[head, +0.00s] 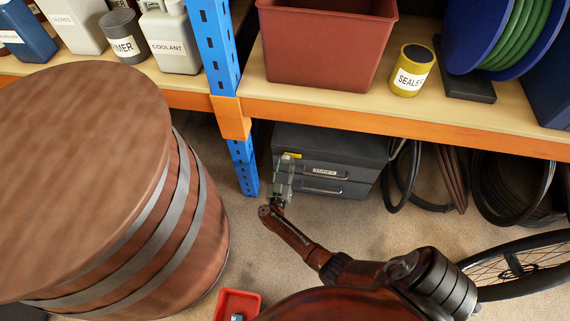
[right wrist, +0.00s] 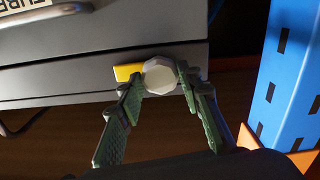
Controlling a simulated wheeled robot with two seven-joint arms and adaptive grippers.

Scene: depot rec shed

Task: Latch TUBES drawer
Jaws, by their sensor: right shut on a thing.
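The dark grey drawer cabinet (head: 330,145) stands on the floor under the shelf. Its TUBES label (head: 318,169) is on the drawer front, near a bar handle. The drawer front looks about flush; I cannot tell a small gap. In the right wrist view a pale faceted knob (right wrist: 159,77) with a yellow strip (right wrist: 127,72) beside it sits at the edge of the grey drawer front (right wrist: 90,50). My right gripper (head: 284,168) is at the cabinet's left end. Its green fingers (right wrist: 160,85) are shut on the knob, one on each side. My left gripper is not in view.
A blue shelf post (head: 243,165) stands just left of the cabinet. The orange shelf beam (head: 400,132) runs above it. A large brown barrel (head: 190,225) fills the left. A red bin (head: 237,304) is on the floor.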

